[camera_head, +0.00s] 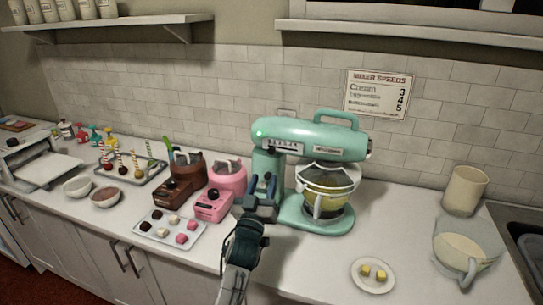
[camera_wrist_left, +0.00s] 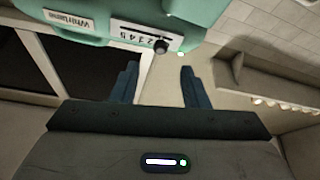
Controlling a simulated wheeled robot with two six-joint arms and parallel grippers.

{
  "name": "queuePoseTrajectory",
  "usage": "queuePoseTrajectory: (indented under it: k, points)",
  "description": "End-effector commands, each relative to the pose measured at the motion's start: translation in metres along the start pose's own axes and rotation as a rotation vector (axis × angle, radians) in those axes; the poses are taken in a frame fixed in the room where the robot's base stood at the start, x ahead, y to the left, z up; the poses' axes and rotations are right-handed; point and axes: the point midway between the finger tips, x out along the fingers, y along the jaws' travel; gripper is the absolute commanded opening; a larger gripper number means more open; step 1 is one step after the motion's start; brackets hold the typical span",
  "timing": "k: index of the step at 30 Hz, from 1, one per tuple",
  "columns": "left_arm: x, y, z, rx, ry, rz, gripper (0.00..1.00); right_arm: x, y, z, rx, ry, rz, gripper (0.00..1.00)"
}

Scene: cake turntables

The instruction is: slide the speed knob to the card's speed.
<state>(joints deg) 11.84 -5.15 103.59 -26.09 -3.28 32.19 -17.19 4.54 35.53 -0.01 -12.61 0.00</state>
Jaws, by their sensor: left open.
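The mint green stand mixer (camera_head: 318,136) stands on the counter with a glass bowl under its head. Its speed scale (camera_head: 284,144) is a pale numbered strip on the side of the head. In the left wrist view the dark speed knob (camera_wrist_left: 161,47) sits near the right end of the numbered strip (camera_wrist_left: 130,34), by a small light. My left gripper (camera_head: 263,185) is open and empty, below the scale; in the wrist view its fingers (camera_wrist_left: 160,86) point toward the knob without touching it. The speed card (camera_head: 379,94) on the wall lists Cream 3, then blurred lines with 4 and 5.
A pink appliance (camera_head: 226,180) and a brown one (camera_head: 186,172) stand left of the mixer. A tray of sweets (camera_head: 170,230) lies in front. A plate with yellow cubes (camera_head: 373,276), a jug (camera_head: 465,250) and a beige canister (camera_head: 464,190) are at right.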

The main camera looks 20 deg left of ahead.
Motion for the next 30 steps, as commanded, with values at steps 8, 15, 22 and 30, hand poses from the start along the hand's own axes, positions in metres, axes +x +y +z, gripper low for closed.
queuePoseTrajectory:
  k: [8, 15, 22, 30]
  points:
    - [0.048, 0.0, -0.001, 0.001, 0.0, -0.001, 0.41, 0.0, 0.0, 0.0, 0.0, 0.0, 0.0, 0.36]
    - [0.086, -0.001, 0.001, 0.003, -0.002, -0.001, 0.41, 0.002, 0.0, 0.0, 0.0, 0.0, 0.0, 0.36]
    - [0.101, -0.001, 0.001, 0.002, -0.003, -0.002, 0.41, 0.003, 0.0, 0.0, 0.0, 0.0, 0.0, 0.36]
    - [0.101, -0.001, 0.001, 0.001, -0.004, -0.002, 0.37, 0.002, 0.0, 0.0, 0.0, 0.0, 0.0, 0.36]
